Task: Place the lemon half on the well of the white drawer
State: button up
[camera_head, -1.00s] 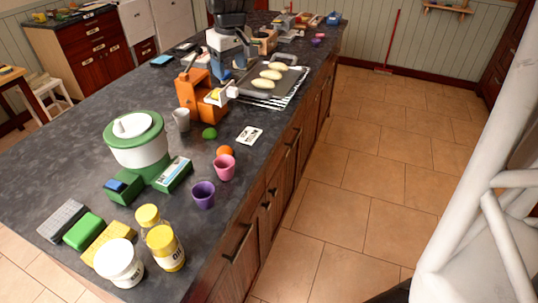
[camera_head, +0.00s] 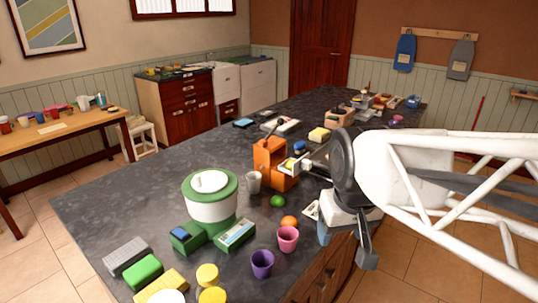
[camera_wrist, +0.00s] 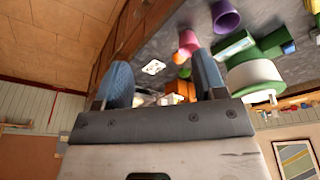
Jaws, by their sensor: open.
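The orange device (camera_head: 268,160) stands on the dark counter with a small white drawer-like part (camera_head: 298,168) sticking out at its right side. A small yellow piece (camera_head: 289,163), which looks like the lemon half, appears at that white part. It is too small to tell how it sits in the well. My gripper (camera_head: 324,234) is in front and to the right of the device, near the counter's edge and apart from it. In the wrist view, my gripper (camera_wrist: 163,78) has its two blue fingers spread with nothing held between them. The orange device (camera_wrist: 183,88) is beyond them, partly hidden.
A lime (camera_head: 278,201), an orange (camera_head: 289,222), a pink cup (camera_head: 288,238) and a purple cup (camera_head: 262,263) stand near the front edge. A grey cup (camera_head: 254,182) and a green-and-white spinner (camera_head: 210,200) stand left.

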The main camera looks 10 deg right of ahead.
jog(key=shift+m, duration=0.4)
jog(key=s, duration=0.1)
jog(key=s+f, duration=0.1)
jog(key=s, duration=0.1)
jog(key=s+f, duration=0.1)
jog(key=s, duration=0.1)
jog(key=shift+f, duration=0.25)
